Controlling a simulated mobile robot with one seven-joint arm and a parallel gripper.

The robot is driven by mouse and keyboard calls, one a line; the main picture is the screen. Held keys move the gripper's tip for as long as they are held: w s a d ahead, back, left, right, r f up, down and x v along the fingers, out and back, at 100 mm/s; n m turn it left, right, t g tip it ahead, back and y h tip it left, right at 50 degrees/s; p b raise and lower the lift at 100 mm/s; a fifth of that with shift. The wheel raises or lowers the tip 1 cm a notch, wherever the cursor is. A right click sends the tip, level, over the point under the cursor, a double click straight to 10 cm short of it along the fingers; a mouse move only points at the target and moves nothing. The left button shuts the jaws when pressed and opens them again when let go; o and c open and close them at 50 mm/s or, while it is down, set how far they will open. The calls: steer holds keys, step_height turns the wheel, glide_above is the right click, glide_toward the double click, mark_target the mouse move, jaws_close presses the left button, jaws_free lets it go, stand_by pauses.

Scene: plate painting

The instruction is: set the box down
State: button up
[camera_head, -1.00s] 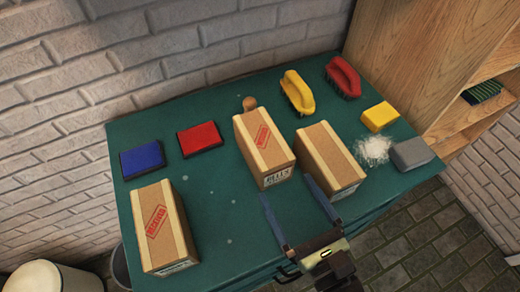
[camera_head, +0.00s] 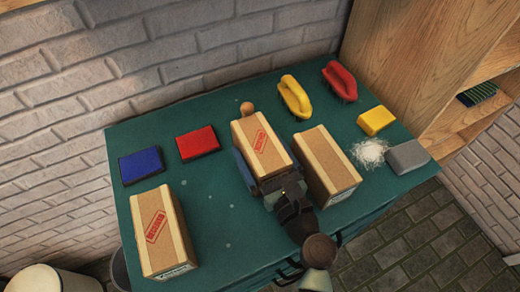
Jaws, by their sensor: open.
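The other finger is mostly hidden on the right side, in the narrow gap between boxes. I cannot tell whether the fingers touch the cardboard. The right box (camera_head: 325,165) stands close beside my gripper. The left box (camera_head: 160,230) stands apart at the table's front left.
On the green table (camera_head: 215,205) lie a blue pad (camera_head: 141,165), a red pad (camera_head: 198,143), a yellow brush (camera_head: 295,97), a red brush (camera_head: 340,81), a yellow block (camera_head: 376,120), a grey block (camera_head: 407,157) and white powder (camera_head: 370,152). A wooden shelf (camera_head: 415,60) stands at right.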

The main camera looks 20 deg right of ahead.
steer(key=c, duration=1.6)
steer(key=shift+r, duration=0.1)
